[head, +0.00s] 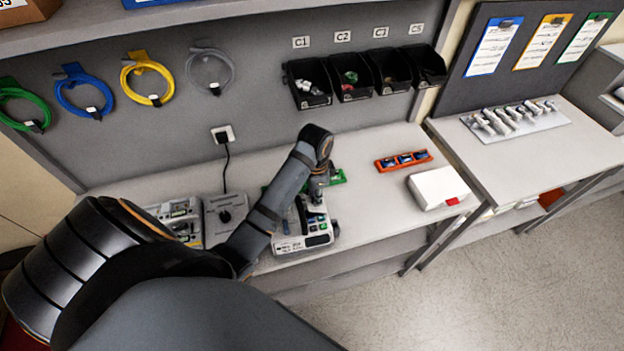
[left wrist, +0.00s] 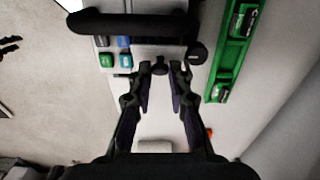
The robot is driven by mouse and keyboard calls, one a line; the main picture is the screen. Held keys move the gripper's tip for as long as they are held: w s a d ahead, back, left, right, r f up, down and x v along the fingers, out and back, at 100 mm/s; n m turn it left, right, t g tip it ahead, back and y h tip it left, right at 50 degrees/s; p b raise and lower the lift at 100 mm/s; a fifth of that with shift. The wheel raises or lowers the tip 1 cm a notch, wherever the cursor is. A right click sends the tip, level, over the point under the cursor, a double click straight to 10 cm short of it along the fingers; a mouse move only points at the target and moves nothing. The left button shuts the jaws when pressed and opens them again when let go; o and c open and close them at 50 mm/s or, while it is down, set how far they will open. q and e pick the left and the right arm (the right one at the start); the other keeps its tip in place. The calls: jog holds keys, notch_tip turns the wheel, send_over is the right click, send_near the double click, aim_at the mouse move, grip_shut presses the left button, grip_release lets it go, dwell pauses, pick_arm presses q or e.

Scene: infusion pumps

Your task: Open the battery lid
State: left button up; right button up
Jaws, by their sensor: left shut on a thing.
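The light grey infusion pump (head: 290,243) lies on the bench in the head view, with blue and green buttons at its front end. Its buttons also show in the left wrist view (left wrist: 115,61). My left gripper (head: 318,193) points down over the pump. In the left wrist view its fingertips (left wrist: 161,70) are close together on a small dark part at the edge of the pump's pale panel. This part looks like the battery lid (left wrist: 160,67), but the fingers hide most of it. I cannot tell how far the lid is open. My right gripper is out of view.
A green tray with batteries (left wrist: 232,60) lies close beside the pump. An orange tray (head: 403,160) and a white box (head: 437,188) stand to the right. Another device (head: 178,220) and a grey charger box (head: 225,217) stand to the left. The bench between the pump and orange tray is clear.

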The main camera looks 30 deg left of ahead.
pick_arm(q)
jog(key=shift+s+f+p, duration=0.1)
jog(key=shift+s+p, duration=0.1)
jog(key=shift+p, duration=0.15)
jog(key=shift+f, duration=0.15)
jog(key=shift+d+g+y+p, duration=0.1)
jog(key=shift+g+y+p, duration=0.2)
jog(key=shift+g+p, duration=0.15)
